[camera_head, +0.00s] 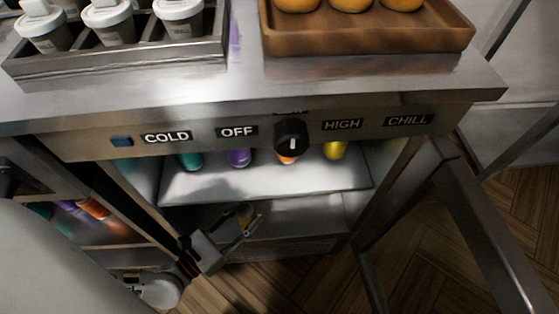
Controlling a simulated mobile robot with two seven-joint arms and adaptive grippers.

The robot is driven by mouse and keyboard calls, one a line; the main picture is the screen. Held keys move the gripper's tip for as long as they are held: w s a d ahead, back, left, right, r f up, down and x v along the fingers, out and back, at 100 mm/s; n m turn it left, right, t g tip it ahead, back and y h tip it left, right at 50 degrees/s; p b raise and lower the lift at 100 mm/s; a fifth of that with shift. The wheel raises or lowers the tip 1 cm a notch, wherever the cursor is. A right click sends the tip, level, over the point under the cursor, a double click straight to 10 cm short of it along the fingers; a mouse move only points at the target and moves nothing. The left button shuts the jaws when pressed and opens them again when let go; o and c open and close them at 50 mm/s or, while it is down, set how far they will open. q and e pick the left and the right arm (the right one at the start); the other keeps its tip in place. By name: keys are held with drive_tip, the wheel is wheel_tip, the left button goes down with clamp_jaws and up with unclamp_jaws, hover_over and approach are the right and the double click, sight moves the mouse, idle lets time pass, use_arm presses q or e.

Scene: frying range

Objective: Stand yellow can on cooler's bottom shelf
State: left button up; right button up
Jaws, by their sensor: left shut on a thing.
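My left gripper (232,236) is inside the lower part of the open cooler (365,190), in front of the bottom shelf (300,215). It is shut on a can (245,212) that looks dull yellow in the shadow. Much of the can is hidden by the fingers, and I cannot tell whether it touches the shelf. Another yellow can (336,150) stands on the upper shelf (270,183), at the right of the row. My right gripper is not in view.
Teal (191,161), purple (239,158) and orange (287,158) cans share the upper shelf. A control knob (291,137) sticks out above the opening. The cooler door (480,225) stands open at right. The bottom shelf looks clear right of my gripper.

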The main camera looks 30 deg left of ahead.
use_arm(q)
drive_tip(key=f+b+x, duration=0.1)
drive_tip(key=x, duration=0.4)
drive_tip(key=f+b+x, duration=0.1)
drive_tip(key=x, duration=0.5)
drive_tip(key=f+b+x, duration=0.2)
drive_tip(key=x, duration=0.4)
drive_tip(key=shift+w+a, duration=0.1)
drive_tip(key=shift+r, duration=0.2)
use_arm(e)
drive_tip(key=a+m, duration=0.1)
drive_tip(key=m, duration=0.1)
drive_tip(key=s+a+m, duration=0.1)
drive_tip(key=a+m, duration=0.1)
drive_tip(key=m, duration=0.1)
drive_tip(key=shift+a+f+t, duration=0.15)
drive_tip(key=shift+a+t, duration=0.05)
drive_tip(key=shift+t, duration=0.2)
use_arm(q)
drive_tip(key=shift+f, duration=0.15)
drive_tip(key=o, duration=1.4)
drive_tip(key=shift+o, duration=0.2)
